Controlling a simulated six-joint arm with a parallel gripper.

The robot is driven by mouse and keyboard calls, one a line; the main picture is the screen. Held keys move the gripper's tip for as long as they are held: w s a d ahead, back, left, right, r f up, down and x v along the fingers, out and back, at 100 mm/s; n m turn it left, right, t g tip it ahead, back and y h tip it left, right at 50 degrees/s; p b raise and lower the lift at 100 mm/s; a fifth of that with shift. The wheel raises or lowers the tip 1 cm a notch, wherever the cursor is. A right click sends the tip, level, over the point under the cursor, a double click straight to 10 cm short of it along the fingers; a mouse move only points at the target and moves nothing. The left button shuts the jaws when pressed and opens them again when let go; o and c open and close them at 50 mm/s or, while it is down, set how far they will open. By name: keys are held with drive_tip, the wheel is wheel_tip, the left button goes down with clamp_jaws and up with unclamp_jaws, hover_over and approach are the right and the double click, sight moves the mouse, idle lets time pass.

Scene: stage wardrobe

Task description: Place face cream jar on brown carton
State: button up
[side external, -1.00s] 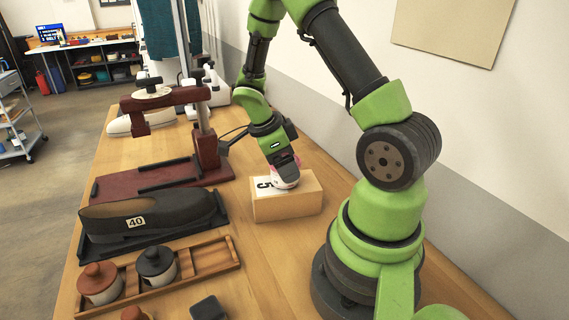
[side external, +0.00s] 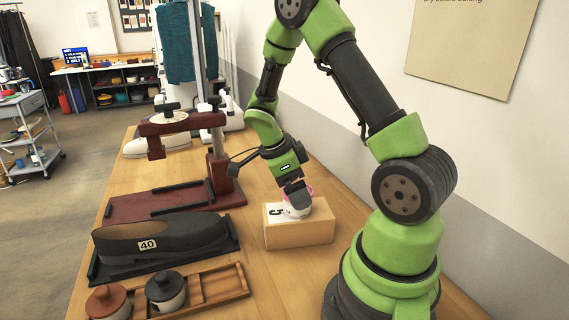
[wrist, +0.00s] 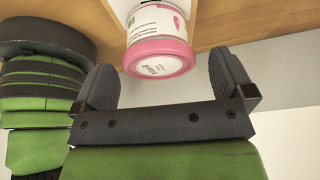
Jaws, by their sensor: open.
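The face cream jar (side external: 297,207), white with a pink lid, stands upright on the brown carton (side external: 300,234) in the side view. Its pink lid and printed white side also show in the wrist view (wrist: 160,47). The gripper hides part of the lid in the side view. The carton has a white label with a dark mark on top.
A dark shoe marked 40 (side external: 160,241) sits on a black tray to the left. A wooden rack (side external: 220,283) holding lidded pots is in front. A dark red press stand (side external: 170,203) is behind the shoe. Bare table lies around the carton.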

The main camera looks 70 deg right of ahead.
drive_tip(key=v, duration=1)
drive_tip(key=s+a+r+n+t+y, duration=0.2)
drive_tip(key=s+a+r+n+t, duration=0.2)
drive_tip(key=a+n, duration=0.4)
drive_tip(key=s+a+r+n+t+y, duration=0.2)
drive_tip(key=s+a+r+n+t, duration=0.3)
drive_tip(key=n, duration=1.2)
drive_tip(key=a+r+t, duration=0.1)
drive_tip(key=a+t, duration=0.1)
drive_tip(key=shift+s+a+r+y, duration=0.15)
drive_tip(key=shift+a+r+y, duration=0.15)
drive_tip(key=shift+a+r, duration=0.1)
